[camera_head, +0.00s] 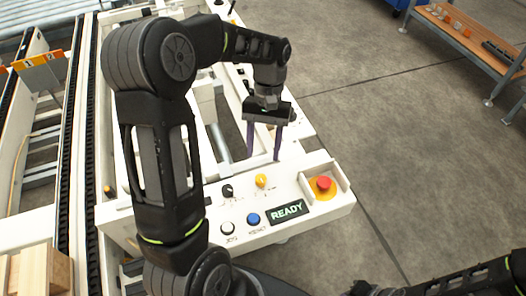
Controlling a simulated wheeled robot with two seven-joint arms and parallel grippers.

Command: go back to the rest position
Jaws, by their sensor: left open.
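My left gripper (264,152) hangs above the white control panel (290,228), its two purple fingers apart and pointing down, with nothing between them. My left arm comes in from the left and arches over the panel. The panel carries a yellow knob (262,181), a black knob (227,191), a blue button (253,219), a white button (227,228), a red emergency button (323,183) and a display reading READY (287,212). Part of my right arm shows at the lower right edge; its gripper is not in view.
A conveyor with a dark chain (72,150) runs along the left. Wooden blocks (38,270) sit at the lower left. A wooden-topped bench (465,38) with small items stands at the upper right. The concrete floor between panel and bench is clear.

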